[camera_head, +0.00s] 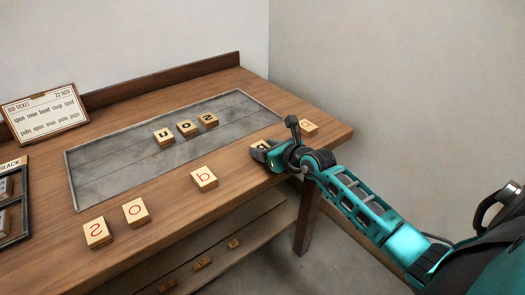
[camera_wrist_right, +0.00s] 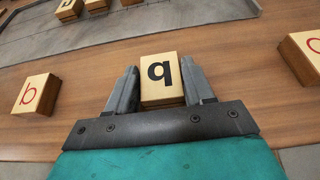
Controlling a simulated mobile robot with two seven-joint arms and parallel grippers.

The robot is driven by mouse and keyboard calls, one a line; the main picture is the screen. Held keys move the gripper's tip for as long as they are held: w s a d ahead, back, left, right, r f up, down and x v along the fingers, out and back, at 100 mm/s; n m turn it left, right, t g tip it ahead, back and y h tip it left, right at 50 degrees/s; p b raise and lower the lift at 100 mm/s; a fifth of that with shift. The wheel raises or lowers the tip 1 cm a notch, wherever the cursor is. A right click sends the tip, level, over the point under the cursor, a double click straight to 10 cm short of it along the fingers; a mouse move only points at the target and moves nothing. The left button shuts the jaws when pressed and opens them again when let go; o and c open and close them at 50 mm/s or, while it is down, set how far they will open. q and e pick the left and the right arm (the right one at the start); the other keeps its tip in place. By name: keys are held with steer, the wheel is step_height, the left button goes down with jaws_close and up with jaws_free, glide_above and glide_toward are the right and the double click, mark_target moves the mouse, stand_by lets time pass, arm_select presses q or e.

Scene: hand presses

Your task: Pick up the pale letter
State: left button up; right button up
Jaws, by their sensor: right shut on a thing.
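My right gripper (camera_head: 258,150) is shut on a light wooden block with a black letter (camera_wrist_right: 161,80). In the right wrist view the letter reads like a q or an upturned b, and a finger stands at each side of the block. In the head view my gripper partly hides this block, near the table's right front edge. I cannot tell whether it touches the table. Another block (camera_head: 309,127) with a thin reddish letter lies beyond my gripper at the right corner; its edge shows in the right wrist view (camera_wrist_right: 302,57). My left gripper is out of view.
Blocks with red letters (camera_head: 204,179) (camera_head: 135,213) (camera_head: 97,233) lie along the table's front. Three dark-lettered blocks (camera_head: 187,128) stand in a row on the grey inset (camera_head: 110,178). A ticket board (camera_head: 45,112) and a dark case (camera_head: 14,235) are at left. Several blocks lie on the lower shelf (camera_head: 203,263).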

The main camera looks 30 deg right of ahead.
steer(key=shift+c, duration=1.3)
